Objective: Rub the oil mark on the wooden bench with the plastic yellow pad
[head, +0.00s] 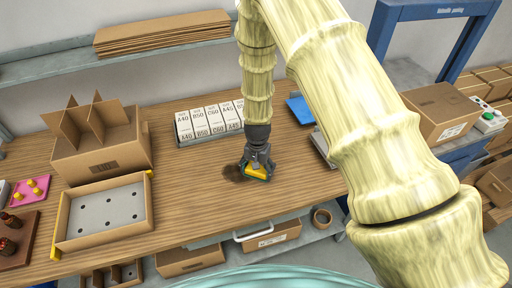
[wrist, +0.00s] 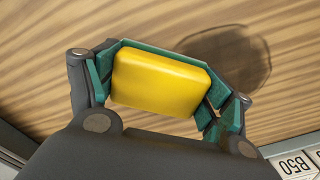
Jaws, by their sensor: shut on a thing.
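The yellow pad (wrist: 158,80) is held between the green-lined fingers of my gripper (wrist: 160,84). In the head view my gripper (head: 258,168) points down over the wooden bench (head: 200,215), with the pad (head: 257,173) at its tip. The oil mark is a dark brown round stain (head: 234,172) on the bench, just left of the pad in the head view. In the wrist view the oil mark (wrist: 240,55) shows beyond the pad's upper right side, partly hidden by pad and finger. I cannot tell whether the pad touches the wood.
A tray of labelled white boxes (head: 208,122) stands close behind my gripper. A shallow tray with holes (head: 104,212) and a divided cardboard box (head: 102,150) are to the left. A blue item (head: 299,109) lies to the right. The bench's front edge is near; bare wood lies around the mark.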

